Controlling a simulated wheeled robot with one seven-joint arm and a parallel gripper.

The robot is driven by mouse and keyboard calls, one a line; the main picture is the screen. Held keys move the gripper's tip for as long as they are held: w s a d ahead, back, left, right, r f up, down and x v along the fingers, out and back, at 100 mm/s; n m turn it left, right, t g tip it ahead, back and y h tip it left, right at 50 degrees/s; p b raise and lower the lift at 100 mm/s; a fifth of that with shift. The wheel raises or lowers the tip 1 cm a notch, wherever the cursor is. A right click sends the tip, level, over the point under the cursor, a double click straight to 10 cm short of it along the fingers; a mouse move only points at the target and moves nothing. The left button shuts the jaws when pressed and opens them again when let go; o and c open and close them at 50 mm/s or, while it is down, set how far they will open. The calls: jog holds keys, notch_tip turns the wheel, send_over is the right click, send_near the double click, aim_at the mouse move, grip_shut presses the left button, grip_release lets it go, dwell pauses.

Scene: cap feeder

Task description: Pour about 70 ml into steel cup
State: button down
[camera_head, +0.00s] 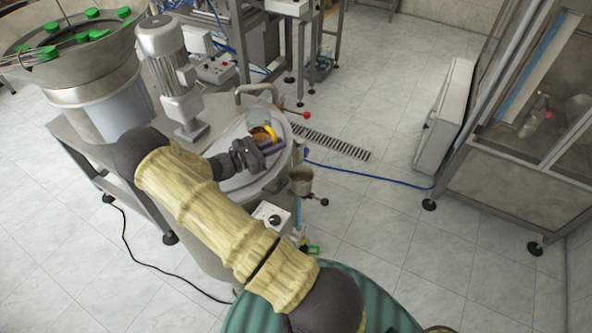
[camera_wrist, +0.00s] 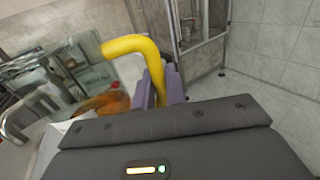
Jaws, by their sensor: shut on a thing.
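My gripper (camera_head: 266,146) is shut on the yellow handle (camera_wrist: 150,62) of a clear jug (camera_head: 258,117). In the wrist view the handle passes between the purple finger pads (camera_wrist: 160,90). Orange-brown liquid (camera_wrist: 108,102) shows in the lower part of the jug. The jug is above or on the round steel table top; I cannot tell whether it touches it. The cup's inside is too small to read. No stream of liquid shows.
The round table top (camera_head: 236,182) has a bent steel pipe (camera_head: 255,88) at its back. A motor (camera_head: 170,65) and a bowl with green caps (camera_head: 80,45) stand to the left. A red-knobbed lever (camera_head: 305,115) sticks out at the right.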

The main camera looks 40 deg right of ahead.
jog(key=shift+s+d, duration=0.3)
jog(key=shift+s, duration=0.35)
jog(key=shift+w+f+m+y, duration=0.1)
jog(key=shift+m+y, duration=0.2)
jog(key=shift+f+m+y, duration=0.1)
jog(key=shift+m+y, duration=0.2)
jog(key=shift+m, duration=0.1)
jog(key=shift+s+f+m+y, duration=0.2)
jog(key=shift+f+m+y, duration=0.1)
jog(key=shift+m+y, duration=0.15)
jog(key=f+m+t+y+b, duration=0.1)
jog(key=b, duration=0.1)
jog(key=f+m+t+y+b, duration=0.1)
jog(key=f, duration=0.1)
jog(key=f+m+t+y+b, duration=0.1)
jog(key=b, duration=0.1)
jog(key=shift+s+d+f+y+b, duration=0.25)
jog(key=shift+s+f+b, duration=0.05)
jog(key=shift+b, duration=0.05)
jog(key=shift+w+a+r+m, duration=0.1)
jog(key=shift+w+r+m, duration=0.1)
jog(key=shift+r+m, duration=0.2)
jog(key=shift+w+a+m+t+y, duration=0.15)
jog(key=shift+m+t+y, duration=0.1)
jog(key=shift+t+y, duration=0.15)
jog(key=shift+w+a+r+t+y, duration=0.15)
jog(key=shift+w+r+t+y, duration=0.1)
jog(key=shift+w+t+y, duration=0.05)
jog(key=shift+m+b, duration=0.3)
jog(key=shift+b, duration=0.05)
